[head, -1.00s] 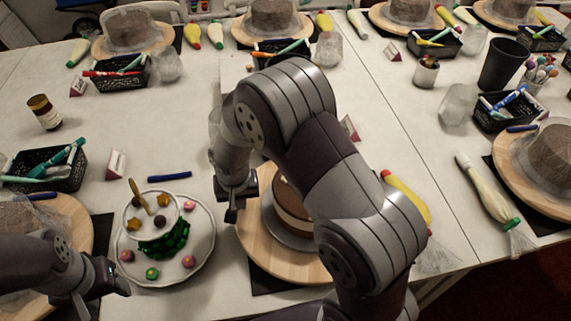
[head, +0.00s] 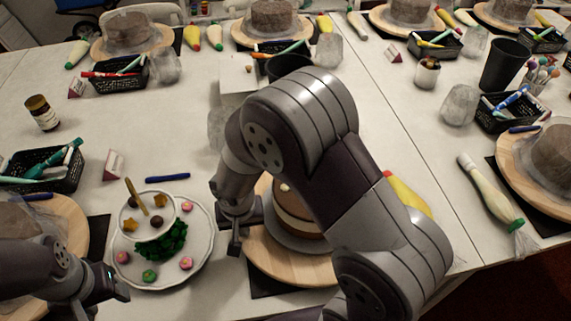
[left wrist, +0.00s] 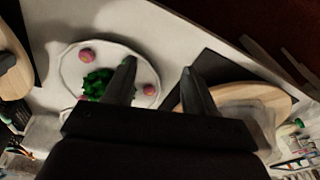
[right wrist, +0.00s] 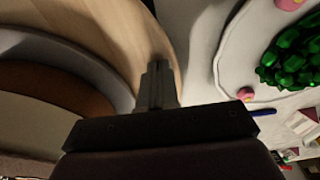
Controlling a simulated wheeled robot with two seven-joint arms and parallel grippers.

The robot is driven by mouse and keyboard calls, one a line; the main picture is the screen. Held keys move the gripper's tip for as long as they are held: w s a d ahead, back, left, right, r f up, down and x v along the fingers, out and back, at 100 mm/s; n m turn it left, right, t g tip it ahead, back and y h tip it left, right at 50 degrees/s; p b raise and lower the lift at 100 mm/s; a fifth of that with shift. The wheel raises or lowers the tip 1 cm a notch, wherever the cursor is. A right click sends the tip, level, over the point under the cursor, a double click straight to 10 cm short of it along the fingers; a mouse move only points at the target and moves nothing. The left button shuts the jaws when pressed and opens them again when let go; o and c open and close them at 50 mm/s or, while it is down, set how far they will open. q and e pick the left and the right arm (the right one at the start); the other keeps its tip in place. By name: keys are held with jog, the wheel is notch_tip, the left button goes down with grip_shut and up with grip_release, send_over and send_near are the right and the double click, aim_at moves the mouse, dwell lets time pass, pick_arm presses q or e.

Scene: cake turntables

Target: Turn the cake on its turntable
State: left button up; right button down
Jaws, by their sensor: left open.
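The brown and cream layered cake (head: 296,222) sits on a grey disc on the round wooden turntable (head: 290,264), partly hidden behind my right arm. My right gripper (head: 235,243) is at the turntable's left rim. In the right wrist view its fingers (right wrist: 158,88) are together, with nothing seen between them, over or beside the wooden rim (right wrist: 125,30). I cannot tell whether they touch it. My left gripper (head: 122,284) is open and empty at the lower left, by the white plate; its spread fingers show in the left wrist view (left wrist: 160,82).
A white plate (head: 203,262) with a cup, green decoration and small sweets stands left of the turntable. Another wooden turntable (head: 70,225) is at far left. A blue pen (head: 168,178) and a black basket (head: 45,172) lie beyond.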

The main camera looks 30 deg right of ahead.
aim_at(281, 268)
jog(key=shift+s+d+b, duration=0.2)
jog(key=shift+s+b, duration=0.2)
jog(key=shift+s, duration=1.2)
jog(key=shift+s+d+b, duration=0.2)
jog(key=shift+s+b, duration=0.15)
jog(key=shift+s, duration=1.2)
jog(key=shift+s, duration=0.1)
jog(key=s+d, duration=0.2)
jog(key=s, duration=0.1)
jog(key=s+d, duration=0.1)
jog(key=s, duration=0.1)
jog(key=shift+s, duration=0.2)
